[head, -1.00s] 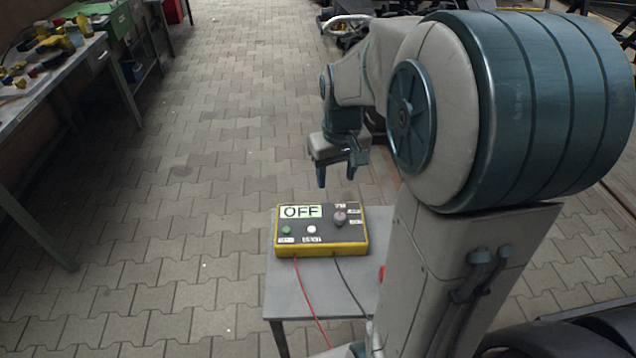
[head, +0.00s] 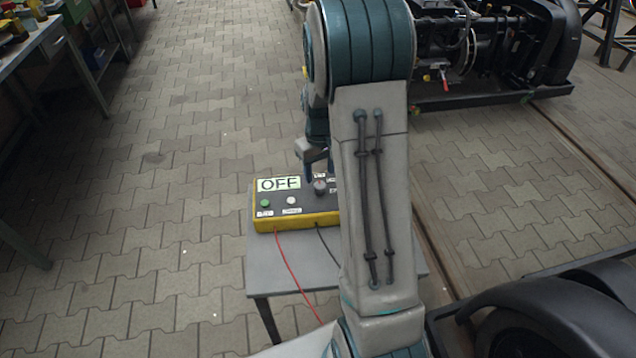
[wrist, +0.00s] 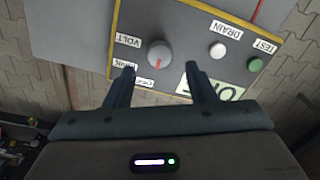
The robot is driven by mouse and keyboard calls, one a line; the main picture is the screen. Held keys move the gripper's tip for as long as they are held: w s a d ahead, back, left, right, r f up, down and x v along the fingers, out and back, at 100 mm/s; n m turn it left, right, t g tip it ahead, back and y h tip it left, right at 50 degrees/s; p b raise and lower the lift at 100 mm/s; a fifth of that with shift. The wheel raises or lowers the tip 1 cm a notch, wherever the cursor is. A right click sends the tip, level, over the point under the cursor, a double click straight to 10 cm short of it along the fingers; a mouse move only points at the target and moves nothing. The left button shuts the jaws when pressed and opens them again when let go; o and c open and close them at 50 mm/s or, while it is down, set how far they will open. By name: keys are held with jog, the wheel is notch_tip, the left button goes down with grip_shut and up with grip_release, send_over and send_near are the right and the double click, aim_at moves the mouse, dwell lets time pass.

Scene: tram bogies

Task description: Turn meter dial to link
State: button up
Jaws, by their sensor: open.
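The meter (head: 297,220) is a yellow-edged box with a dark face, and its display (head: 279,184) reads OFF. Its grey round dial (head: 320,186) also shows in the wrist view (wrist: 159,52), with a red mark pointing toward my gripper. A VOLT label (wrist: 128,41) sits beside the dial. Another label near the left fingertip is partly covered and hard to read. My gripper (wrist: 160,69) is open and empty above the meter face, its fingertips to either side of the dial and slightly short of it. In the head view my arm hides the meter's right end.
The meter stands on a small grey table (head: 275,270). A white button (wrist: 217,50) and a green button (wrist: 255,64) are on its face. Red and black leads (head: 295,272) hang off the front. A workbench (head: 28,45) is at left, a black bogie (head: 490,60) at back right.

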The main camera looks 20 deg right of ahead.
aim_at(320, 184)
jog(key=shift+f, duration=2.2)
jog(key=shift+c, duration=0.2)
jog(key=c, duration=0.9)
jog(key=shift+a, duration=0.25)
jog(key=shift+d, duration=0.2)
jog(key=shift+d+m, duration=0.1)
jog(key=shift+m, duration=1.7)
jog(key=m+p, duration=0.1)
jog(key=m, duration=0.4)
